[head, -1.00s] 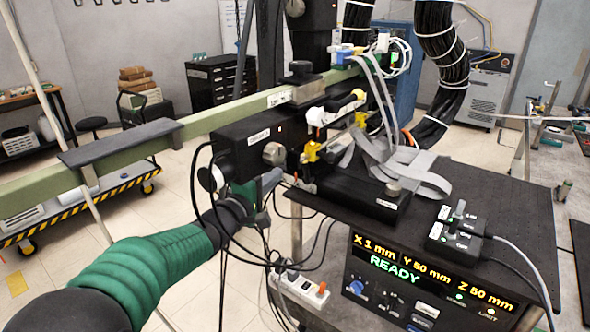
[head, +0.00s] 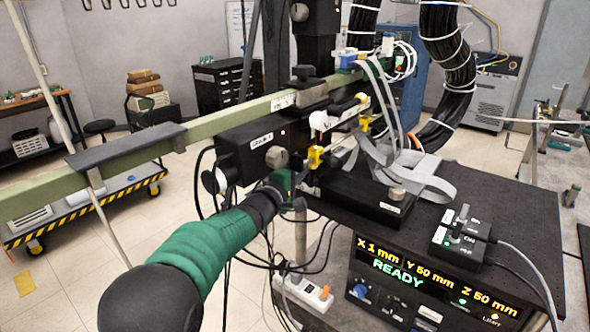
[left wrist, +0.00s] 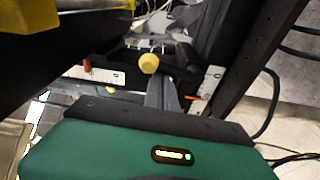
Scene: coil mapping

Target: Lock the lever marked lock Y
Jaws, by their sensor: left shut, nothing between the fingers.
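The measuring stage is a black assembly with a motor box (head: 250,141) and small yellow and white levers or knobs. A yellow part (head: 314,157) sits on its front, below a white-capped knob (head: 320,121). I cannot read which label says lock Y. My left gripper (head: 297,202) is shut and empty, just below the yellow part; contact cannot be told. In the left wrist view a yellow knob (left wrist: 149,63) shows ahead of the green gripper body. My right gripper is not in view.
A green beam (head: 220,121) runs across behind the stage. Grey ribbon cables (head: 430,176) and hanging black cables crowd the stage. The black table (head: 520,215) holds a small switch box (head: 461,238).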

